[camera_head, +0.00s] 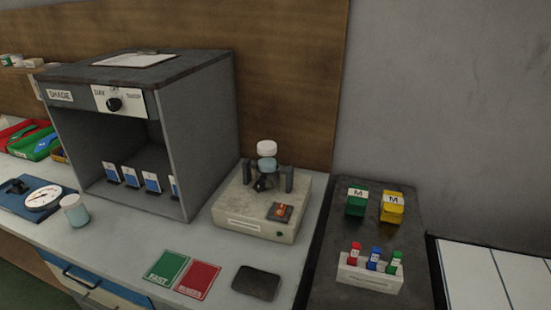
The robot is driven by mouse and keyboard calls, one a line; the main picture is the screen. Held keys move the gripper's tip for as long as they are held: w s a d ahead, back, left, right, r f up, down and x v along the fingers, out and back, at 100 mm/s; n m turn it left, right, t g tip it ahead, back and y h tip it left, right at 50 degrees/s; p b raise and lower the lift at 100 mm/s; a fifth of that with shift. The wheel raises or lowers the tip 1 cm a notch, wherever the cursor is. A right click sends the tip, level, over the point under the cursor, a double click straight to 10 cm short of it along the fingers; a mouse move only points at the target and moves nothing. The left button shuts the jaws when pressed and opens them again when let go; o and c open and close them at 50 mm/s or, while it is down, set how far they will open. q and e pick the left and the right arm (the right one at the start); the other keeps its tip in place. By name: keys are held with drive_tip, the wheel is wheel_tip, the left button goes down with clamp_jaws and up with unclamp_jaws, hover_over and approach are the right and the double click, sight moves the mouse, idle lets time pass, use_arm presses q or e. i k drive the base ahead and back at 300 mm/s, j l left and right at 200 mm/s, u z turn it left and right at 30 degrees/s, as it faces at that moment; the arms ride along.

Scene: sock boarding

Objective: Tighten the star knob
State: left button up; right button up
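A beige box-shaped machine (240,225) stands on the light bench near the middle of the view. On its top, a small bottle with a white cap (267,147) stands upright between dark grey posts (289,179). A small dark part (261,184) sits low in front of the bottle and may be the star knob. It is too small to make out its shape or how tight it is. Neither of my grippers is in view.
Green (167,269) and red (198,279) cards and a dark pad (256,283) lie in front. A dark mat (330,265) with a vial rack (368,278) is to the right.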

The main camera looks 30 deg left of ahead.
sight(259, 186)
drive_tip(key=j+u, duration=0.1)
drive_tip(key=u, duration=0.35)
drive_tip(key=j+u, duration=0.1)
drive_tip(key=u, duration=0.35)
drive_tip(key=j+z, duration=0.35)
drive_tip(key=j, duration=0.35)
